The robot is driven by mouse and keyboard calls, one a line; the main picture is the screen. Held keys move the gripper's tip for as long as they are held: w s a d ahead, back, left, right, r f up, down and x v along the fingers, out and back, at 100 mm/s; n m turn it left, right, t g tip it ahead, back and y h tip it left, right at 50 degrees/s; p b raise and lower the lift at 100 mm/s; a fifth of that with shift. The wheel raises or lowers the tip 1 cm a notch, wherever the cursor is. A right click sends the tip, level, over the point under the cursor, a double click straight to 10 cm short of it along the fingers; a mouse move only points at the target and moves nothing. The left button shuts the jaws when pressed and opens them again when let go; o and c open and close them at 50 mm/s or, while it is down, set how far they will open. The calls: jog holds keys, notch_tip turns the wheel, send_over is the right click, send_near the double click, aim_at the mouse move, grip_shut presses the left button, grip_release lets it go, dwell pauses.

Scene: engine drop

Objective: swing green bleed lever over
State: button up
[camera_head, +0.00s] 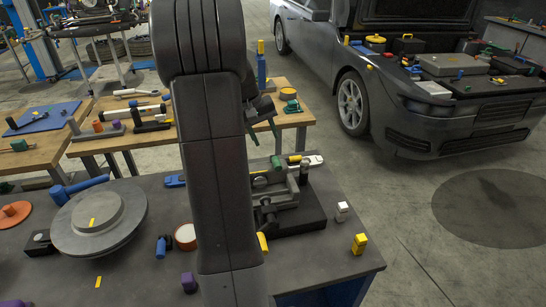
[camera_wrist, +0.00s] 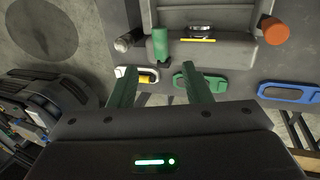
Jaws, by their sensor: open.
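In the wrist view, a green upright peg (camera_wrist: 160,45) stands on a grey fixture (camera_wrist: 215,48), just beyond my fingertips. A green loop-shaped piece (camera_wrist: 216,84) lies partly behind my right finger. I cannot tell which of these green pieces is the bleed lever. My gripper (camera_wrist: 159,70) is open, its two green fingers apart with nothing held between them. In the head view, my gripper (camera_head: 264,132) hangs above the far side of the black fixture base (camera_head: 305,216). A green piece (camera_head: 277,162) shows there; my arm hides part of the fixture.
A grey disc (camera_head: 92,235) sits on the bench at left. White (camera_head: 342,210) and yellow (camera_head: 359,243) blocks stand at the right edge.

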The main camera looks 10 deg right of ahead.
aim_at(276, 161)
jog(key=p+x, duration=0.1)
jog(key=x, duration=0.9)
jog(key=shift+d+f, duration=0.1)
jog(key=shift+f, duration=0.3)
grip_shut()
